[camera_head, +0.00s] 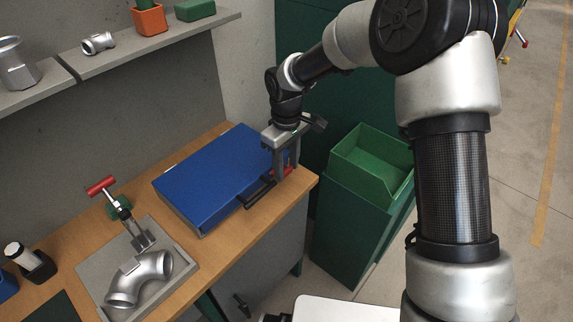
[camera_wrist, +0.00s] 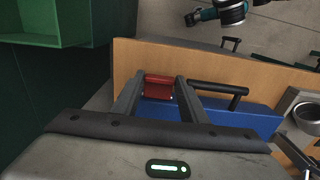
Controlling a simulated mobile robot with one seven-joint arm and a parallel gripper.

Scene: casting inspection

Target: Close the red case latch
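The blue case (camera_head: 212,175) lies shut-lidded on the wooden bench, with a black handle (camera_head: 257,191) on its front edge. The red latch (camera_head: 287,170) is at the right end of that front edge, partly hidden by my gripper (camera_head: 285,172). In the wrist view the red latch (camera_wrist: 158,87) shows between the two fingers of my gripper (camera_wrist: 156,85), beside the black handle (camera_wrist: 218,90) and the blue case (camera_wrist: 245,120). The fingers are apart, with the latch in the gap. I cannot tell whether they touch it.
A grey fixture plate with a metal pipe elbow (camera_head: 140,278) and a red-handled clamp (camera_head: 101,186) stands left of the case. Green bins (camera_head: 372,160) stand on the right beyond the bench end. A shelf (camera_head: 150,52) runs above the bench.

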